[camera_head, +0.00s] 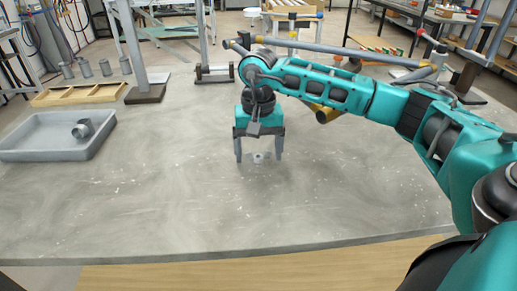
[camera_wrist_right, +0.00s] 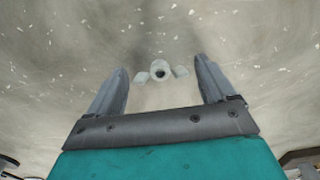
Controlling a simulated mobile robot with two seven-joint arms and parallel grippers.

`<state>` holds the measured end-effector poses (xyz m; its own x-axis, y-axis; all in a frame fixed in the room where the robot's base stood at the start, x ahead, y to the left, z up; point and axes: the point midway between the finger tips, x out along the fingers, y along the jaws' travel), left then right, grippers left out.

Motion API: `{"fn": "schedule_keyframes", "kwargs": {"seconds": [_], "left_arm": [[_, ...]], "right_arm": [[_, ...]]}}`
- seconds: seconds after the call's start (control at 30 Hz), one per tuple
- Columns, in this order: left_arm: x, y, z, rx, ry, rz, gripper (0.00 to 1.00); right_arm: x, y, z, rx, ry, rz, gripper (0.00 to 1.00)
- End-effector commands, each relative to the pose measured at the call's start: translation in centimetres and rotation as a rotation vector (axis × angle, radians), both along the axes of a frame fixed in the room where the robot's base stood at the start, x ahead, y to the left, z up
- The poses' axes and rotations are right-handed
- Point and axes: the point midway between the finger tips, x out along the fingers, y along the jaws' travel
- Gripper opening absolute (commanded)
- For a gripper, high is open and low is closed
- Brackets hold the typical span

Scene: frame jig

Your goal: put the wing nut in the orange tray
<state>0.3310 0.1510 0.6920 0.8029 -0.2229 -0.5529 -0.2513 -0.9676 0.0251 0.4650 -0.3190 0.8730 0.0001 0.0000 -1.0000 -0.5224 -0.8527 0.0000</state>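The wing nut (camera_head: 262,157) is a small grey piece on the grey tabletop, between the fingers of my right gripper (camera_head: 259,159). In the right wrist view the wing nut (camera_wrist_right: 160,71) shows its round hub with a hole and two wings, ahead of and between the fingertips. My right gripper (camera_wrist_right: 160,75) is open, pointing down, and its fingers do not touch the nut. A shallow, divided, tan-orange tray (camera_head: 80,95) lies at the back left; it is the only orange-looking tray I see. My left gripper is out of view.
Several grey cylinders (camera_head: 85,69) stand behind the orange tray. The front tabletop is clear.

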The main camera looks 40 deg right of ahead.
Motion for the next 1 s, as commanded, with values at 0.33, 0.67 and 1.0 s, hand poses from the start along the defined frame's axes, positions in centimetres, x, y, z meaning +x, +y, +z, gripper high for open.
{"fn": "schedule_keyframes", "kwargs": {"seconds": [0.33, 0.67, 1.0], "left_arm": [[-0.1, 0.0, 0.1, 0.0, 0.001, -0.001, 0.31], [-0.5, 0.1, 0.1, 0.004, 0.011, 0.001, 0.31], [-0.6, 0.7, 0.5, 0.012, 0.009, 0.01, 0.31]], "right_arm": [[0.0, 0.0, 0.2, 0.0, 0.0, 0.0, 0.92], [0.1, 0.0, 5.5, 0.001, -0.006, -0.001, 0.92], [0.1, 0.0, 11.5, 0.001, -0.003, 0.0, 0.92]]}}
